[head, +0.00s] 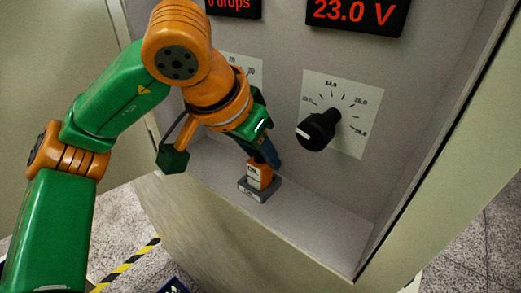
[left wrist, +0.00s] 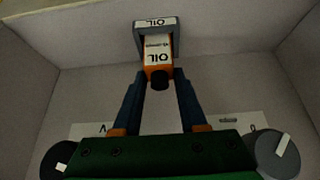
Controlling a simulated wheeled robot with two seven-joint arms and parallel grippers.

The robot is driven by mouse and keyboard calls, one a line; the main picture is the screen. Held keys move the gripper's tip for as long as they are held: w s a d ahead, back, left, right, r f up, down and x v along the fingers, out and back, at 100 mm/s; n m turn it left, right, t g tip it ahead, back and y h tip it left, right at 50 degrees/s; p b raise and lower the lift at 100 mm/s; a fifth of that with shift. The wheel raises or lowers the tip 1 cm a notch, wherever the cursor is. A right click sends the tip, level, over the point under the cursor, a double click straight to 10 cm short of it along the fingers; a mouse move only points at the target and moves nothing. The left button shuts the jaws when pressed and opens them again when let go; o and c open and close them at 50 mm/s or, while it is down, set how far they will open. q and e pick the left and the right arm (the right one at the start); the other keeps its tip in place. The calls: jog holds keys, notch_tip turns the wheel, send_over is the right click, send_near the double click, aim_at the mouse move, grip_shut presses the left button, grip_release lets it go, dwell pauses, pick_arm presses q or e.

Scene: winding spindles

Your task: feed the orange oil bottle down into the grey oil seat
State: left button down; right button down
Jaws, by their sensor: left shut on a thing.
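The orange oil bottle (head: 259,174) has a white label reading OIL and stands at the grey oil seat (head: 252,192) on the cabinet's ledge. In the left wrist view the bottle (left wrist: 157,58) lies between my fingers, and the seat (left wrist: 141,36) surrounds its far end. I cannot tell how deep the bottle is in the seat. My left gripper (head: 269,158) is shut on the bottle from above. It also shows in the left wrist view (left wrist: 160,80). My right gripper is not in view.
A black knob (head: 318,130) on a scale plate sticks out from the back panel, right of my left gripper. Red displays (head: 357,13) are above. The ledge (head: 318,222) right of the seat is clear. The cabinet's right wall (head: 430,130) bounds the space.

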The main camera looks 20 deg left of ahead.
pick_arm(q)
jog(key=shift+f, duration=0.25)
jog(key=shift+c, duration=1.9)
grip_release()
jog(key=v, duration=0.7)
